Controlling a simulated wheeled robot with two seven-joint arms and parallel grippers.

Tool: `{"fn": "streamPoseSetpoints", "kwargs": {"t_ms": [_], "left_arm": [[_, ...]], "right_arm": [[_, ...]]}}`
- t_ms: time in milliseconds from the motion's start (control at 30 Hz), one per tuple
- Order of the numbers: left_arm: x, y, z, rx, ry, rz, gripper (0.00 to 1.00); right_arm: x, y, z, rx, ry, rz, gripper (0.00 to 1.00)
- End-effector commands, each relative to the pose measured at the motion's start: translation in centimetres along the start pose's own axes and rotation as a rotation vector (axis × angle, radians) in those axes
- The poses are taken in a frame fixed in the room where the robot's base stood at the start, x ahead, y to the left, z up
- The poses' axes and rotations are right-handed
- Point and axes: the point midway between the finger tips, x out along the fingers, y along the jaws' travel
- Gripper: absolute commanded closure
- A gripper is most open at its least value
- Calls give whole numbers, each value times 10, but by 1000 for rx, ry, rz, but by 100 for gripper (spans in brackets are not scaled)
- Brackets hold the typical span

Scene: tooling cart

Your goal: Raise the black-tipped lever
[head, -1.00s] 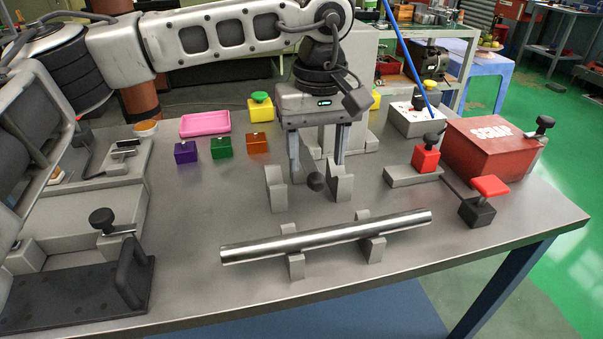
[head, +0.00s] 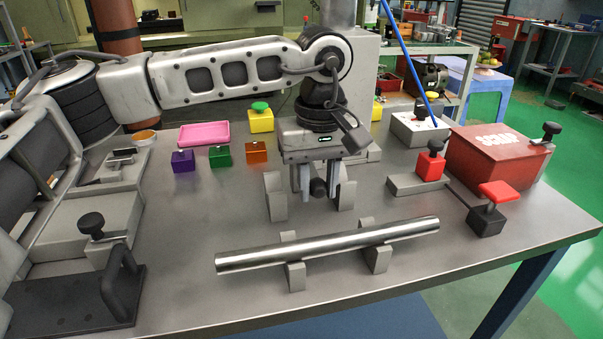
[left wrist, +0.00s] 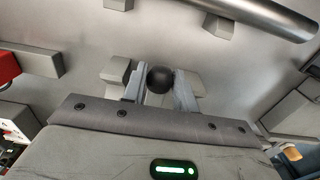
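The lever's round black tip (head: 318,188) shows low between two grey upright blocks (head: 276,197) on the bench; the rest of the lever is hidden. My left gripper (head: 319,188) points down over it, with one finger on each side of the black tip. The fingers appear to touch it. In the left wrist view, the black ball (left wrist: 160,79) sits between the two fingertips (left wrist: 160,86) with no clear gap. My right gripper is out of view.
A steel bar (head: 328,245) lies on two grey rests just in front. Purple, green (head: 220,156) and orange boxes and a pink tray (head: 204,134) stand behind to the left. A red scrap box (head: 495,155) and a red clamp block (head: 431,166) stand right.

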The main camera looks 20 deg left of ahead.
Motion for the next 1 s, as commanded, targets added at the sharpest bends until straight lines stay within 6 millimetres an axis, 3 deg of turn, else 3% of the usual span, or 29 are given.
{"fn": "streamPoseSetpoints", "kwargs": {"t_ms": [533, 1000], "left_arm": [[-21, 0, -3, -1, 3, 1, 95], [-26, 0, -4, -1, 5, 4, 95]], "right_arm": [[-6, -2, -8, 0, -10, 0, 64], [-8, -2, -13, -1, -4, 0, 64]]}}
